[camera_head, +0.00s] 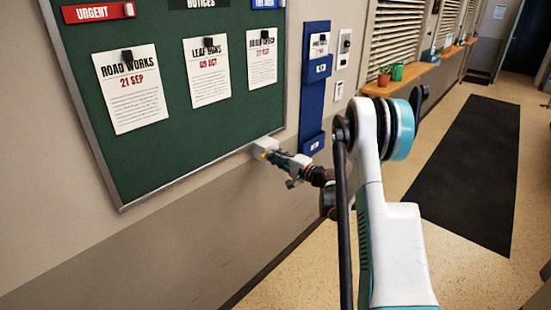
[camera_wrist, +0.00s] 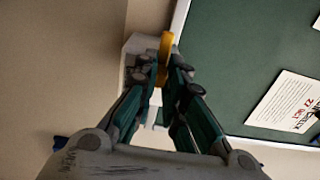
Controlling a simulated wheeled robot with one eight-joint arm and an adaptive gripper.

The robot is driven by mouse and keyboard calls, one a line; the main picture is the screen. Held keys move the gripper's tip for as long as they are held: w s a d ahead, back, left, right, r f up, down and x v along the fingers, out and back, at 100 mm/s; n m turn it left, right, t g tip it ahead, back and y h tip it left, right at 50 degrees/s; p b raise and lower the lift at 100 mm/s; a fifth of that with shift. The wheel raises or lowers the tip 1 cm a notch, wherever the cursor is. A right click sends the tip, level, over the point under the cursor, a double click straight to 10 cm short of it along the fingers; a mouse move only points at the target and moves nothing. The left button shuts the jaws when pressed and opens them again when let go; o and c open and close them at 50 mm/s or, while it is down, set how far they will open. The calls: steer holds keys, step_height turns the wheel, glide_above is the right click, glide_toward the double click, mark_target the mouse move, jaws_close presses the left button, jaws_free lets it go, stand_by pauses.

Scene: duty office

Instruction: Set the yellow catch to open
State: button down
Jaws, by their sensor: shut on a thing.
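The yellow catch (camera_wrist: 166,46) sticks out of a pale block (camera_wrist: 137,48) at the board's frame in the wrist view. In the head view the same pale block (camera_head: 264,146) sits at the lower right part of the green board's bottom edge, with a little of the yellow catch (camera_head: 263,155) showing. My gripper (camera_wrist: 162,75) has its fingertips closed around the lower part of the catch. In the head view my gripper (camera_head: 275,157) reaches the block from the right. The fingertips hide part of the catch.
The green notice board (camera_head: 190,150) carries several paper notices, one of them a road works sheet (camera_head: 131,88). A blue wall holder (camera_head: 314,85) and switches (camera_head: 342,50) are to the right. A shelf with plant pots (camera_head: 397,72) runs along the wall. A dark mat (camera_head: 465,170) lies on the floor.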

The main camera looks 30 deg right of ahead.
steer(key=d, duration=0.1)
steer(key=w+d, duration=0.1)
steer(key=d, duration=0.1)
steer(key=c, duration=1.7)
jaws_free()
steer(key=shift+d, duration=0.15)
steer(key=shift+o, duration=0.2)
steer(key=v, duration=1.2)
